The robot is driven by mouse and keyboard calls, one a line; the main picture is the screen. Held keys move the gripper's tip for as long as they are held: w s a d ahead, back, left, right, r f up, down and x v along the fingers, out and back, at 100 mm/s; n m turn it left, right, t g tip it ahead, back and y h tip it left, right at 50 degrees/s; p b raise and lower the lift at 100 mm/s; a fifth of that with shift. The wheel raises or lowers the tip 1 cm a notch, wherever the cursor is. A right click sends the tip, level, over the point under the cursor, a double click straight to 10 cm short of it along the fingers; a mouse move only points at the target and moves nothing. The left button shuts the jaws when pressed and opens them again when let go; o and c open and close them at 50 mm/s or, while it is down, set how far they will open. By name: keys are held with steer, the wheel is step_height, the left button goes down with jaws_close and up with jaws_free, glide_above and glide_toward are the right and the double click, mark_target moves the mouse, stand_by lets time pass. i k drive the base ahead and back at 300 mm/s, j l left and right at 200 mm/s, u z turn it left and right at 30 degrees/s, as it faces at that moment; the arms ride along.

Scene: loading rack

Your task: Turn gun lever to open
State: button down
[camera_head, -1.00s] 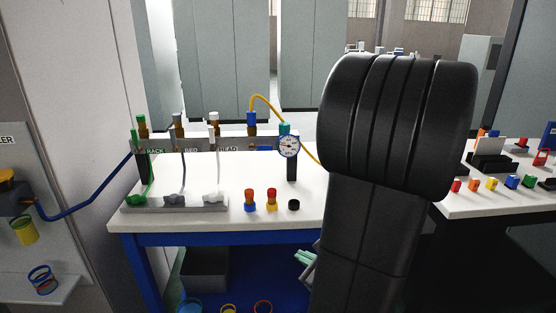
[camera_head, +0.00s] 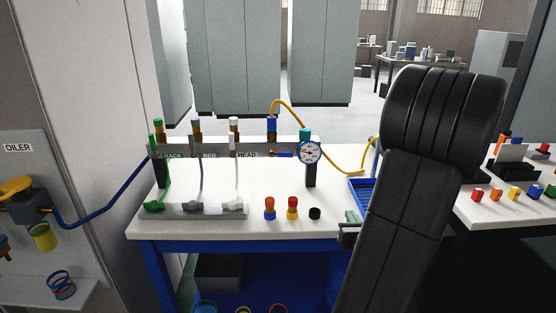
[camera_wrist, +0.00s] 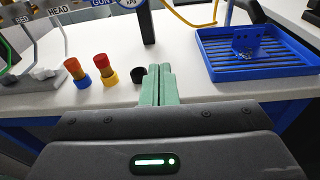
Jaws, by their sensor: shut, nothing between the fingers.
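The grey manifold bar (camera_head: 215,149) on the white bench bears the labels RACK, BED and HEAD; a GUN label (camera_wrist: 101,3) shows at the top of the wrist view. A small blue part (camera_head: 284,155) lies on the bar just left of the round gauge (camera_head: 310,152); it may be the gun lever, but its setting is too small to tell. My gripper (camera_wrist: 157,86) has green fingers pressed together, with nothing between them. In the head view my gripper (camera_head: 352,217) is at the bench's front, right of and nearer than the gauge, apart from the bar.
A blue tray (camera_wrist: 255,71) is to the right. A yellow hose (camera_head: 345,170) arches behind the gauge. A second bench (camera_head: 500,216) stands at right.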

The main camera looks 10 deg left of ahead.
mark_target(284, 155)
steer(key=i+j, duration=0.15)
steer(key=j, duration=0.2)
steer(key=i+j, duration=0.1)
steer(key=j, duration=0.3)
steer(key=i+j, duration=0.15)
steer(key=j, duration=0.2)
steer(key=z, duration=0.05)
